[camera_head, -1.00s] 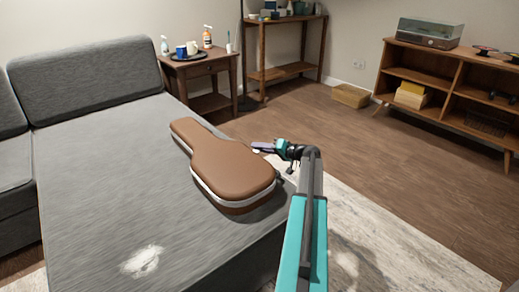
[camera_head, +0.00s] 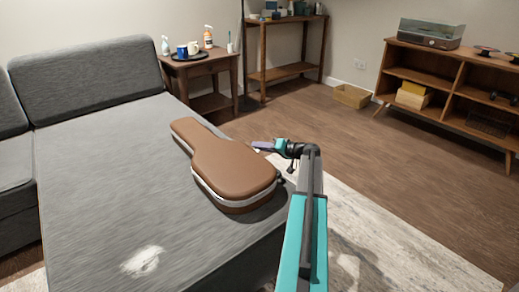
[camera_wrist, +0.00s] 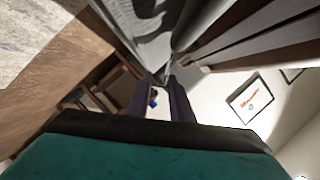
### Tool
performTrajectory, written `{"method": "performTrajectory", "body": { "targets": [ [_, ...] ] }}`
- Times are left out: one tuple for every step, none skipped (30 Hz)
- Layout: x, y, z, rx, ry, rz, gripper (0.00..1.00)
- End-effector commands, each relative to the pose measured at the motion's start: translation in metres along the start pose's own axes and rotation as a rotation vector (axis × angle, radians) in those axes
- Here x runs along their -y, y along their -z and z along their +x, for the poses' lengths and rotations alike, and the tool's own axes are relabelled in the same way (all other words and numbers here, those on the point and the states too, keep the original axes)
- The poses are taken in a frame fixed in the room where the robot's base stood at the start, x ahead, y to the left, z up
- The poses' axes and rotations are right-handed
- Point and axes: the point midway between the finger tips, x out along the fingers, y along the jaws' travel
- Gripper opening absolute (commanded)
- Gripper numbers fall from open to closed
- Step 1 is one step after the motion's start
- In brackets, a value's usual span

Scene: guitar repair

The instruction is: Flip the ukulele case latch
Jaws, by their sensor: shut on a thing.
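The brown ukulele case (camera_head: 232,168) with a pale band around its side lies shut on the grey sofa seat, its wide end toward the front right. My gripper (camera_head: 262,146) is at the far right side of the case, its tips close to the case's edge. In the wrist view, my gripper's two dark fingers (camera_wrist: 163,95) point away from me, with a narrow gap showing between them. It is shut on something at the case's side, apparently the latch. The latch itself is too small and hidden to make out in either view.
The grey sofa (camera_head: 100,185) has a high backrest at the rear left. A side table (camera_head: 206,67) with a tray, cups and bottles stands behind. The floor to the right is open up to the wooden shelf (camera_head: 455,75), except for a small box (camera_head: 351,96).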

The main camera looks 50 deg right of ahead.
Motion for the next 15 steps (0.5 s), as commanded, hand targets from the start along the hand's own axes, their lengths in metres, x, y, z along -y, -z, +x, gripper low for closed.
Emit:
{"method": "performTrajectory", "body": {
  "targets": [
    [0.001,0.0,0.0,-0.001,-0.008,-0.016,0.0],
    [0.002,0.0,0.0,-0.001,-0.012,-0.027,0.0],
    [0.004,0.0,0.0,-0.002,-0.018,-0.042,0.0],
    [0.005,0.0,0.0,-0.002,-0.023,-0.056,0.0],
    [0.007,0.0,0.0,-0.002,-0.03,-0.072,0.0],
    [0.009,0.0,0.0,-0.001,-0.038,-0.092,0.0],
    [0.01,-0.001,0.0,-0.001,-0.044,-0.11,0.0],
    [0.012,-0.001,0.0,-0.001,-0.052,-0.129,0.0],
    [0.014,-0.001,0.0,-0.001,-0.064,-0.156,0.0],
    [0.016,-0.001,0.0,-0.001,-0.071,-0.177,0.0],
    [0.018,-0.001,0.0,-0.001,-0.079,-0.197,0.0],
    [0.02,-0.002,0.0,-0.001,-0.09,-0.223,0.0],
    [0.021,-0.002,0.0,-0.001,-0.099,-0.243,0.0],
    [0.023,-0.002,0.0,-0.002,-0.106,-0.26,0.0],
    [0.025,-0.002,0.0,-0.001,-0.115,-0.284,0.0]
  ]
}}
